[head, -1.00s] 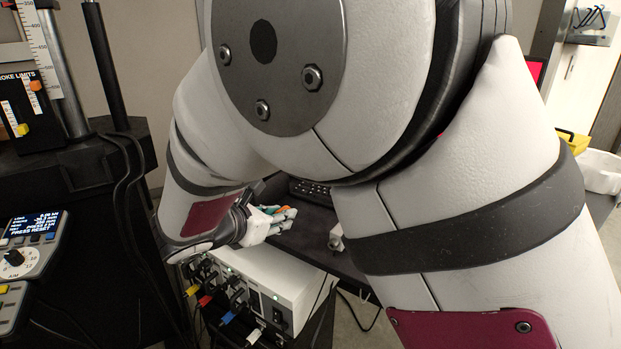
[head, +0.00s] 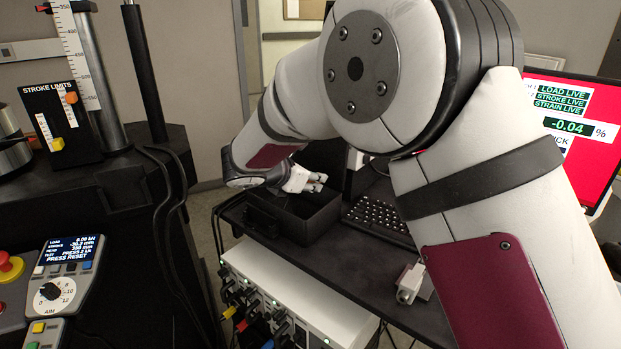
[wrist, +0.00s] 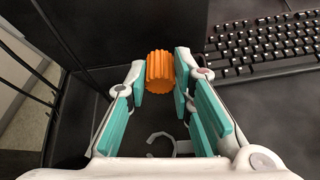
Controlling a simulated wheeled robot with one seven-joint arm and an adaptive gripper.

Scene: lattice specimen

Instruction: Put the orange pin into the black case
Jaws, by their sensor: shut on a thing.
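The orange pin (wrist: 160,72), a ribbed cylinder, is held between the teal-padded fingertips of my gripper (wrist: 158,85) in the wrist view. In the head view my gripper (head: 316,182) is above the open black case (head: 293,228), with its fingers pointing right. The pin cannot be made out there. The case stands at the left end of the dark table. Its dark inside lies below the fingers in the wrist view, where a pale curved hook-like piece (wrist: 160,141) shows, partly hidden by my gripper.
A black keyboard (head: 380,216) lies just right of the case. A white device (head: 410,283) sits near the table's front edge, and a red-screen monitor (head: 572,130) stands at the right. A white box with cables (head: 300,300) is below the table. A testing machine fills the left.

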